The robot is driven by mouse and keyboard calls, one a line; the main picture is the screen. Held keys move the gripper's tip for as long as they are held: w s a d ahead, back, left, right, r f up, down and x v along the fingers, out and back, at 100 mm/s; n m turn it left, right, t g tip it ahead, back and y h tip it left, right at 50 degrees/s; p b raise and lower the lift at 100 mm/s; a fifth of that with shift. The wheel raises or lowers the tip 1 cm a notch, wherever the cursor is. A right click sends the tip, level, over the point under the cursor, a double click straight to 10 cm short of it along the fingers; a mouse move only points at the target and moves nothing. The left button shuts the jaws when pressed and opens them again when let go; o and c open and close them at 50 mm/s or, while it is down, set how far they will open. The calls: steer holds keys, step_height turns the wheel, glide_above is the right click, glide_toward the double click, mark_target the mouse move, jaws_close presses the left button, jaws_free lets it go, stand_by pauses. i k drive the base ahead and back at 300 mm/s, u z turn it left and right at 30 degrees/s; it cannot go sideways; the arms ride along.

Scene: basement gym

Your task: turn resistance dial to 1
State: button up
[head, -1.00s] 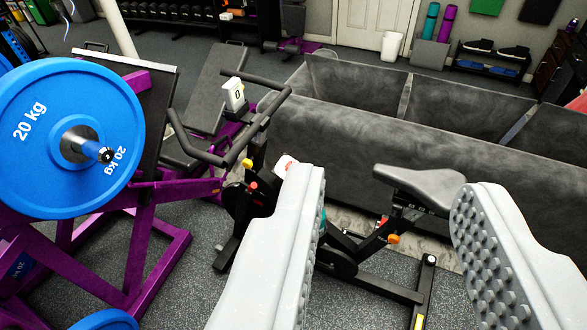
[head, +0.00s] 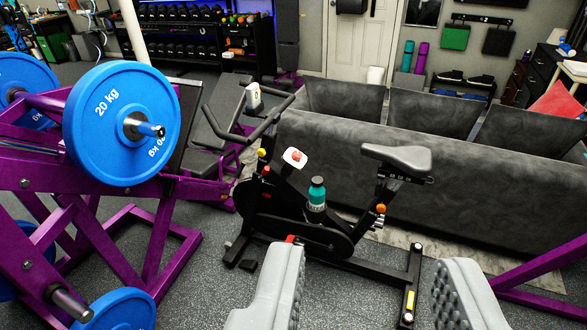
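A black exercise bike (head: 305,225) stands ahead in the head view. A white plate with a small red part (head: 295,157) sits on its frame below the handlebar. A yellow knob (head: 262,153) and a red knob (head: 266,170) are at the bike's front, and an orange knob (head: 381,209) is under the seat. I cannot tell which is the resistance dial, and no scale is readable. A small white display (head: 253,97) is on the handlebar. My gripper (head: 370,265) is open and empty, its grey fingers apart in the foreground, in front of the bike and touching none of its knobs.
A teal bottle (head: 316,194) sits on the bike frame. A purple weight rack (head: 150,235) with blue plates (head: 92,110) stands at left. A dark grey sofa (head: 400,150) lies behind the bike. A purple bar (head: 540,265) enters at right. Some floor in front is clear.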

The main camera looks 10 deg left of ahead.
mark_target(296, 155)
steer(key=u, duration=0.45)
steer(key=i, duration=1.95)
steer(key=z, duration=0.35)
